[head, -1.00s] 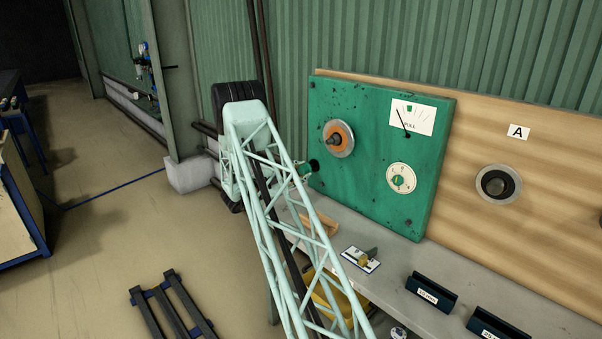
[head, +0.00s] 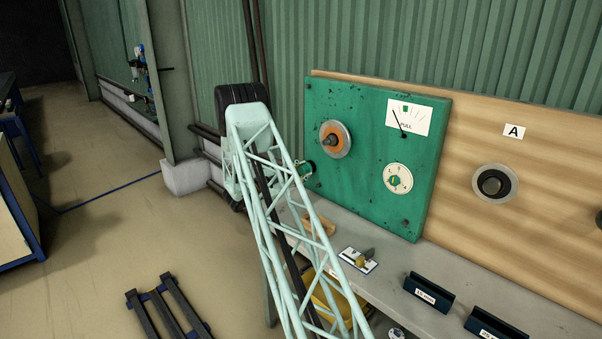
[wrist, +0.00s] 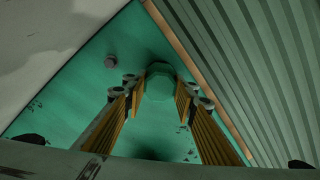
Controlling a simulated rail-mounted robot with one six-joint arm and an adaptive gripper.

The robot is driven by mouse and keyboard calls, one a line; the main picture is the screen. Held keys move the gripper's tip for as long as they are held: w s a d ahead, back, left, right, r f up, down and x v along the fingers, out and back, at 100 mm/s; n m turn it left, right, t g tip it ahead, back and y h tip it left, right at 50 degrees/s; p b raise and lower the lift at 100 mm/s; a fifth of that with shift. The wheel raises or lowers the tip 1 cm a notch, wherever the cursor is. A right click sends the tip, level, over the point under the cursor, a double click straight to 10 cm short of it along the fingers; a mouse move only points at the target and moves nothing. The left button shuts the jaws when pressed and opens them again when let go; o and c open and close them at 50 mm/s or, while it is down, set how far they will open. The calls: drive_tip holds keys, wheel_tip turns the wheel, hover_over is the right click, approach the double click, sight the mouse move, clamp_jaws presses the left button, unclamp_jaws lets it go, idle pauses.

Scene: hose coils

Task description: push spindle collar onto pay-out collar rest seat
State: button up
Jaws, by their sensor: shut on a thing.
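My gripper (wrist: 160,98) shows in the wrist view as two yellow-padded fingers reaching toward the green panel. It is shut on a rounded, many-sided piece (wrist: 158,73), which I take to be the spindle collar; it looks green in this light. In the head view my arm hides most of the gripper, and a small dark part (head: 304,170) shows at the left edge of the panel. The green panel (head: 350,195) carries an orange and grey disc with a stub (head: 335,139). I cannot tell which fitting is the pay-out collar rest seat, nor whether the collar touches it.
The panel has a PULL gauge (head: 408,117) and a white dial (head: 397,179). A ring marked A (head: 495,183) is on the wooden board (head: 455,200). The grey bench (head: 385,290) holds a small card with a part (head: 358,260) and dark labelled holders (head: 430,292).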

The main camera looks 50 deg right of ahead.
drive_tip(key=shift+s+d, duration=0.15)
drive_tip(key=shift+d, duration=0.55)
drive_tip(key=o, duration=1.3)
drive_tip(key=shift+c, duration=0.2)
drive_tip(key=shift+o, duration=0.4)
drive_tip(key=shift+w+a+b, duration=0.2)
drive_tip(key=shift+a+b, duration=0.1)
drive_tip(key=shift+a, duration=0.65)
drive_tip(key=shift+w+a+b, duration=0.15)
drive_tip(key=shift+a+b, duration=0.1)
drive_tip(key=shift+a, duration=0.75)
drive_tip(key=shift+w+a+b, duration=0.2)
drive_tip(key=shift+a+b, duration=0.1)
drive_tip(key=shift+a, duration=0.65)
drive_tip(key=shift+a, duration=0.15)
drive_tip(key=w+a, duration=0.2)
drive_tip(key=a, duration=0.9)
drive_tip(key=shift+w+a, duration=0.15)
drive_tip(key=shift+a, duration=0.1)
idle(1.0)
